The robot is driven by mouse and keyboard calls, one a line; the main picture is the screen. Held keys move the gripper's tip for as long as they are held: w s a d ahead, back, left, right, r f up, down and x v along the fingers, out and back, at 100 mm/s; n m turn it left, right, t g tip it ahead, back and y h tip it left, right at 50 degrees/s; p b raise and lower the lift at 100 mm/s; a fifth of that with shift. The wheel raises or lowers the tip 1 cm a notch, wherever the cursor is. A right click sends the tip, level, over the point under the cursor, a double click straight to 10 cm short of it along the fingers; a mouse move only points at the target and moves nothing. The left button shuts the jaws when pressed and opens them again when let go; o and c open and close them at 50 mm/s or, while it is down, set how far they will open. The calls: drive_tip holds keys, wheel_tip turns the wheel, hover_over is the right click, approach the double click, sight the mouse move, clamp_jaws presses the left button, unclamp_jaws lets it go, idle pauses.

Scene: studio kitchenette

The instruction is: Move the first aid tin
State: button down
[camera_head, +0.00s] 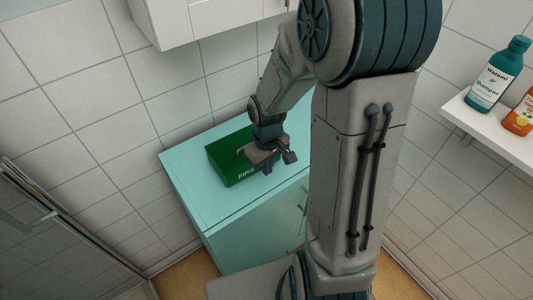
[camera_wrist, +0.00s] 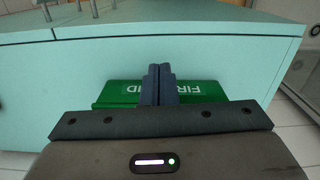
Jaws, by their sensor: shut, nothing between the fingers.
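The first aid tin (camera_head: 225,162) is a green box with white lettering, resting on the turquoise cabinet top (camera_head: 190,195). My gripper (camera_head: 267,170) is at the tin's right side in the head view and hides part of it. In the wrist view my gripper (camera_wrist: 158,70) has its two dark fingers together with nothing between them. The tin (camera_wrist: 122,90) shows behind the fingers, which cover the middle of its lettering. I cannot tell whether the fingers touch the tin.
A tiled wall stands behind the cabinet, and a white wall cabinet (camera_head: 205,20) hangs above. A white shelf (camera_head: 480,125) at the right holds a teal shampoo bottle (camera_head: 500,75) and an orange bottle (camera_head: 522,115). A glass panel (camera_head: 60,240) is at the left.

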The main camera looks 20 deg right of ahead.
drive_tip(key=shift+f, duration=0.9)
drive_tip(key=w, duration=0.1)
drive_tip(key=w+a+p, duration=0.1)
drive_tip(key=shift+w+f, duration=0.1)
drive_tip(key=shift+w, duration=0.25)
drive_tip(key=shift+w+a, duration=0.2)
drive_tip(key=shift+w, duration=0.3)
